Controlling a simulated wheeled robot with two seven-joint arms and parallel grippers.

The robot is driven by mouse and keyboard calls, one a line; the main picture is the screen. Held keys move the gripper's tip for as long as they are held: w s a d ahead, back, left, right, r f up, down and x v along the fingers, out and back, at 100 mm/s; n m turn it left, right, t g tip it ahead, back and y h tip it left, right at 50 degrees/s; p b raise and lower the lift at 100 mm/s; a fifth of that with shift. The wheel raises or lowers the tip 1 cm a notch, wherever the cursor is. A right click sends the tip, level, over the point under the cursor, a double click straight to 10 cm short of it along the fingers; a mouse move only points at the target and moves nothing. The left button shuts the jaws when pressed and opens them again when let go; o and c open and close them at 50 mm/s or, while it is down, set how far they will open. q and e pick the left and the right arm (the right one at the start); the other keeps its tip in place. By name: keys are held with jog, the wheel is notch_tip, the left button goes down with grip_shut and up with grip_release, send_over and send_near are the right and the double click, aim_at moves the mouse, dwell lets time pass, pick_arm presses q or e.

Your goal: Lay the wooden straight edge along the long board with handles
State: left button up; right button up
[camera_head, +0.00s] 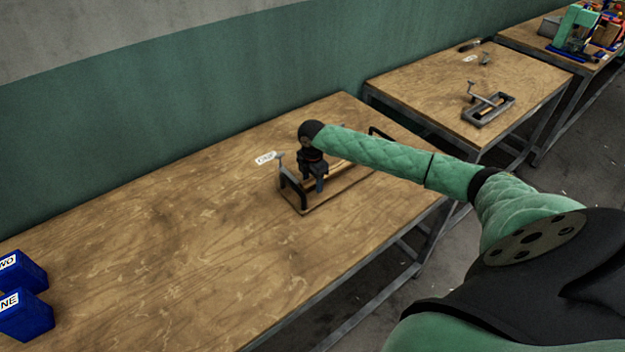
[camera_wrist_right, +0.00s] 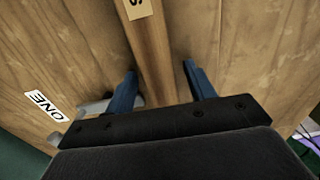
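The long board with handles (camera_head: 325,199) lies on the near table, with a black handle (camera_head: 291,187) at its near end and another (camera_head: 380,133) at its far end. My right gripper (camera_head: 318,188) points down over the near part of the board, and my arm hides much of its middle. In the right wrist view a brown wooden strip (camera_wrist_right: 153,55), apparently the straight edge, runs between the fingers of my right gripper (camera_wrist_right: 160,75). The fingers are apart, with a gap visible beside the strip. Whether the strip touches the board is unclear. My left gripper is out of view.
A white label (camera_head: 266,158) reading ONE lies beside the board. Blue bins (camera_head: 27,315) stand at the table's left end. A second table (camera_head: 430,85) behind holds a grey frame-like press (camera_head: 488,108). The near table's middle is clear.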

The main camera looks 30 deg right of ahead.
jog(key=shift+r+b, duration=0.35)
jog(key=shift+r, duration=0.1)
notch_tip(320, 180, up, 4)
jog(key=shift+r+b, duration=0.1)
jog(key=shift+b, duration=0.95)
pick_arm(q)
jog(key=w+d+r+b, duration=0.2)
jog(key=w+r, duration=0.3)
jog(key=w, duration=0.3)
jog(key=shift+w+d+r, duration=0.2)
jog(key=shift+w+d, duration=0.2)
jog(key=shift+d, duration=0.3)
pick_arm(e)
notch_tip(320, 180, up, 7)
